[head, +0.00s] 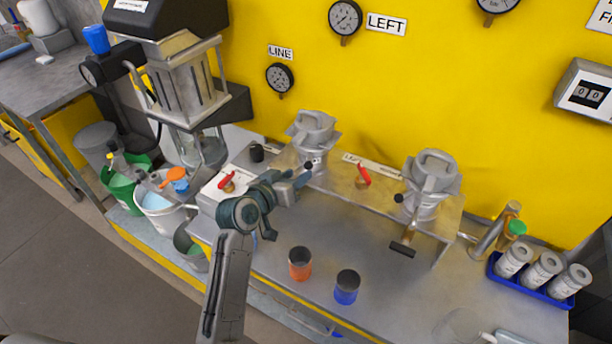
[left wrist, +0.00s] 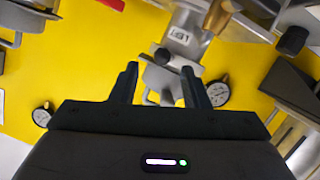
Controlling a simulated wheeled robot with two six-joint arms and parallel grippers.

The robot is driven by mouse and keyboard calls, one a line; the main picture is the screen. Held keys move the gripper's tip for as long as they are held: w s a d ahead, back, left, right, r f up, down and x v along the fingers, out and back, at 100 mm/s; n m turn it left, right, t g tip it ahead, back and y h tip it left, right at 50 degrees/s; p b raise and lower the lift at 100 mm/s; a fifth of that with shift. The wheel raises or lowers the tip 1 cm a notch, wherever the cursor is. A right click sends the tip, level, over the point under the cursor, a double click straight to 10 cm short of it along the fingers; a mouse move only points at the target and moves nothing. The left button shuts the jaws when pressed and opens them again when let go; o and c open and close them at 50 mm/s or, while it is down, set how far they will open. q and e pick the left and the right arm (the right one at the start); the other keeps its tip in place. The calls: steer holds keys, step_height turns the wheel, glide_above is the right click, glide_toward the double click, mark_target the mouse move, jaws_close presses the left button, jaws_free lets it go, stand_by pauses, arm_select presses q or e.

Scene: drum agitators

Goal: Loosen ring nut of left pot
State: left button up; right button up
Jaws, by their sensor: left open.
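The left pot (head: 312,138) is a grey metal pot with a handled lid, standing at the back of the steel bench by the yellow wall. A winged collar, seemingly its ring nut (head: 310,148), sits around it below the lid. My left gripper (head: 298,178) is open and empty, in front of and below this pot. In the left wrist view, my gripper fingers (left wrist: 160,70) stand apart, with a grey metal winged part (left wrist: 162,80) showing beyond and between them. I cannot tell whether they touch it. My right gripper is not in view.
A similar right pot (head: 430,185) stands to the right with a black-ended lever (head: 402,250) below. Red-handled valves (head: 363,175) sit nearby. A blue tray (head: 530,285) holds canisters at right.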

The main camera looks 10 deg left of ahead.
mark_target(309, 165)
arm_select(q)
steer(key=s+a+f+n+h+b, duration=0.15)
steer(key=a+n+h+b, duration=0.35)
steer(key=b, duration=0.7)
steer(key=shift+h, duration=0.7)
steer(key=x, duration=0.3)
steer(key=p+x, duration=0.1)
steer(key=x, duration=0.3)
steer(key=p+x, duration=0.1)
steer(key=x, duration=0.3)
steer(key=shift+s+d+f, duration=0.1)
steer(key=shift+s+f, duration=0.05)
steer(key=shift+f, duration=0.2)
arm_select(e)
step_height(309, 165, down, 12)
arm_select(q)
steer(key=shift+p, duration=0.3)
jaws_close()
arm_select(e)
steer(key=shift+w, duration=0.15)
